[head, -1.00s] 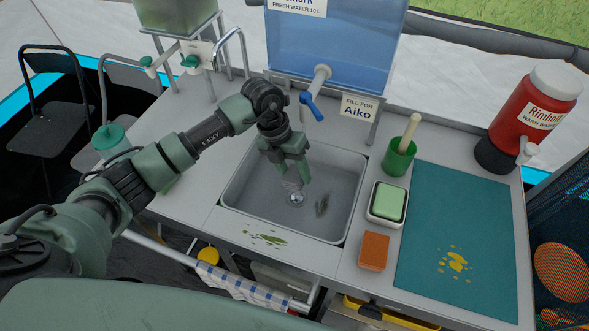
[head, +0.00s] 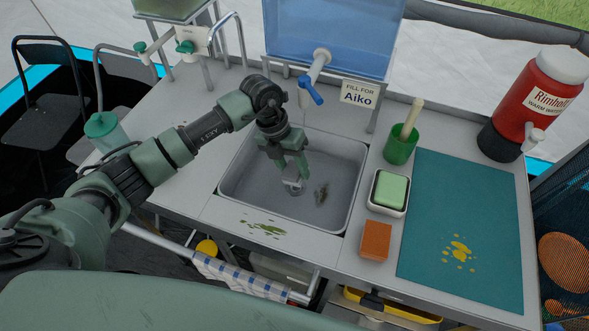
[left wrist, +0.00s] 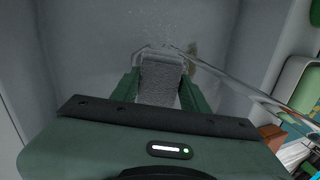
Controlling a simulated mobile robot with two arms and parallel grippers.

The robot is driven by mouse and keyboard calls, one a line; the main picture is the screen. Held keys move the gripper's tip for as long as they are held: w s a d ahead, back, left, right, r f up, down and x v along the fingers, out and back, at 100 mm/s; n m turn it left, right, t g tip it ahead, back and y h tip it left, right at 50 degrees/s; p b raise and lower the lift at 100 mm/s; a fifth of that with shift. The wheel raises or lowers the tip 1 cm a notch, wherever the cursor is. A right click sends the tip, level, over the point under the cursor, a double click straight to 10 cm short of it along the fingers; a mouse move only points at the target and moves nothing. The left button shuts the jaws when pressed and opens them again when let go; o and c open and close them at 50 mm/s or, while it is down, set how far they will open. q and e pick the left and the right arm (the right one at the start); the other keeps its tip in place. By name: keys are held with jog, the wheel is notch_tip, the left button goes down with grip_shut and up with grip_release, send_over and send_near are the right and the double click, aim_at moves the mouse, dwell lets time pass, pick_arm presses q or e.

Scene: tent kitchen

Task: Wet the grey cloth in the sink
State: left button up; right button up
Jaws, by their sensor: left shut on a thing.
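My left gripper (head: 292,176) points down inside the sink (head: 340,180), above the drain. It is shut on the grey cloth (left wrist: 160,78), which shows between the green fingers (left wrist: 160,95) in the left wrist view. In the head view only a small pale bit of the cloth shows at the fingertips. The tap with a blue lever (head: 311,90) stands over the back of the sink. A clear streak, which looks like running water, crosses the left wrist view beside the cloth, with specks beyond it. My right gripper is not in view.
A greenish-brown scrap (head: 321,194) lies in the sink. Green stains (head: 264,228) mark the counter's front.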

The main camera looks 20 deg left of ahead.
aim_at(293, 168)
pick_arm(q)
jog(key=shift+r+p, duration=2.1)
jog(key=shift+r, duration=0.85)
jog(key=shift+r+p, duration=1)
jog(key=shift+r, duration=0.55)
notch_tip(293, 168, up, 4)
jog(key=p, duration=0.2)
jog(key=shift+p, duration=0.3)
